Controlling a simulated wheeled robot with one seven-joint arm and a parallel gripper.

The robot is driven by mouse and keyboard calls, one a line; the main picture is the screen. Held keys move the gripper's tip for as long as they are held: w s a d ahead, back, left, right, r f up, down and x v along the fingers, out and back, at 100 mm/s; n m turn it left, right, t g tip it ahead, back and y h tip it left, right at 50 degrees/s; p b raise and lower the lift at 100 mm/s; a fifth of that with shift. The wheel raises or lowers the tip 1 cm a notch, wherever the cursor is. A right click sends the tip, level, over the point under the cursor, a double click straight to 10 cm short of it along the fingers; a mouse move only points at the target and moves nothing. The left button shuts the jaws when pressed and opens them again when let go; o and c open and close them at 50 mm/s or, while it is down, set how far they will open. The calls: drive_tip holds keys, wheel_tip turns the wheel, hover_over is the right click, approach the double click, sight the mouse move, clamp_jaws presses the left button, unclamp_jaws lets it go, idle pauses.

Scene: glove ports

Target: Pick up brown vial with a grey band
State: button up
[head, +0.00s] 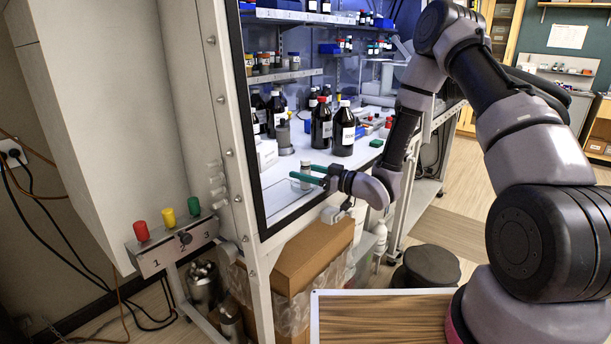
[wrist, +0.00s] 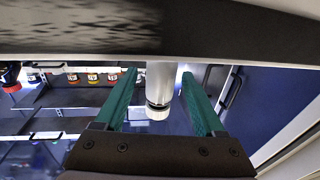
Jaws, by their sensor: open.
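My gripper (head: 309,174) is open, its two green fingers reaching through the front opening of the cabinet, low over the white work surface. A small vial with a pale cap (head: 305,163) stands at the fingers in the head view, partly hidden by them. In the wrist view a pale grey cylinder with a dark ring and a white end (wrist: 159,90) lies between the open fingers (wrist: 160,100), with gaps on both sides. It looks like the same vial. Its brown colour cannot be made out clearly in either view.
Dark bottles with white labels, such as one with a white cap (head: 343,133), stand behind the gripper. A grey stand (head: 284,135) is to the left. The cabinet's front frame (head: 262,120) edges the opening. Shelves (head: 285,76) with small jars are above.

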drive_tip(key=shift+x, duration=1.3)
clamp_jaws()
